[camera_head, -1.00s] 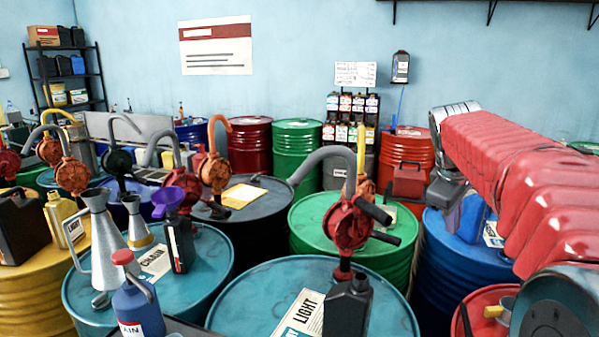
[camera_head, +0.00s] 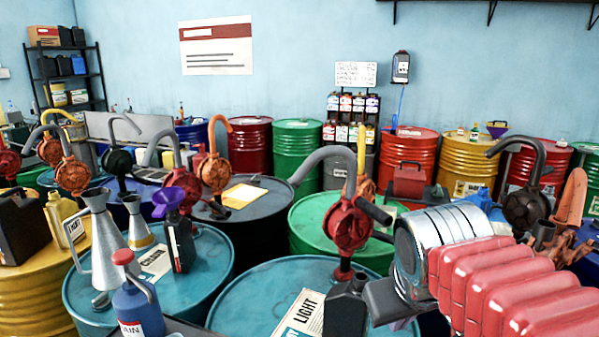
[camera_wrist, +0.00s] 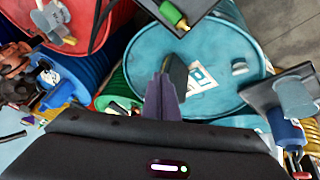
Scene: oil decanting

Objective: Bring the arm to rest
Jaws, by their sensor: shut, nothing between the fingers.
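My gripper (camera_wrist: 164,98) shows in the wrist view with its two dark fingers together and nothing between them. It points down over a teal drum (camera_wrist: 215,50) with a white label. In the head view my red-sleeved arm reaches in from the lower right. Its silver wrist is beside the teal drum labelled LIGHT (camera_head: 260,280), near a black jug (camera_head: 345,305) on that drum. The fingers are mostly hidden in the head view.
A red hand pump (camera_head: 348,225) rises behind the black jug. A metal jug (camera_head: 98,240), a blue bottle (camera_head: 138,305) and a dark bottle with a purple funnel (camera_head: 180,240) stand at the left. Drums crowd the floor; a bare floor patch (camera_wrist: 285,25) shows in the wrist view.

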